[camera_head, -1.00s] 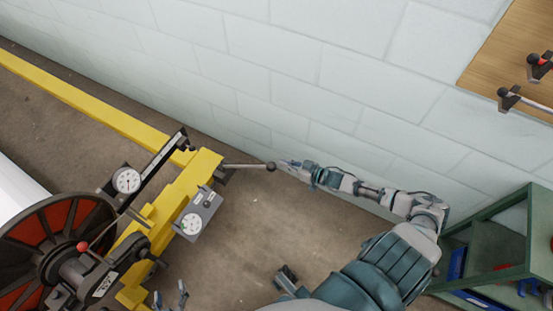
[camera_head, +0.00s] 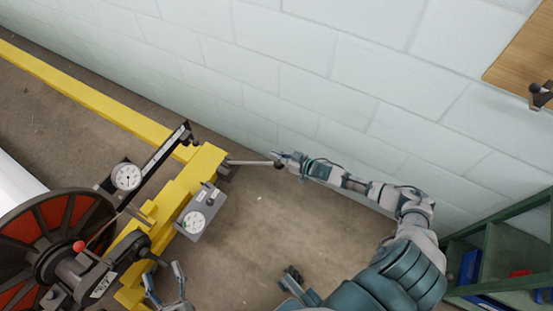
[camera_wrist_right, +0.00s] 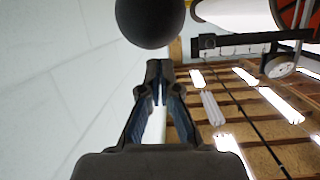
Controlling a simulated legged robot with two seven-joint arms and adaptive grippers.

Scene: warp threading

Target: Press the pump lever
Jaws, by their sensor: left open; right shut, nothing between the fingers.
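The pump lever (camera_head: 252,163) is a thin grey rod that sticks out to the right from the yellow machine frame (camera_head: 190,185). It ends in a dark round knob (camera_head: 279,164), which shows large at the top of the right wrist view (camera_wrist_right: 150,18). My right gripper (camera_head: 283,157) is shut and empty, with its tips at the knob in the head view. In the right wrist view its fingertips (camera_wrist_right: 160,68) lie just short of the knob; I cannot tell if they touch. My left gripper (camera_head: 164,277) is open and empty at the bottom, right of the reel.
A large red and black reel (camera_head: 62,205) and two dial gauges (camera_head: 127,176) are at the left. A pale block wall (camera_head: 300,70) runs close behind the lever. A green shelf (camera_head: 505,290) stands at the right. Bare floor (camera_head: 250,230) lies below the lever.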

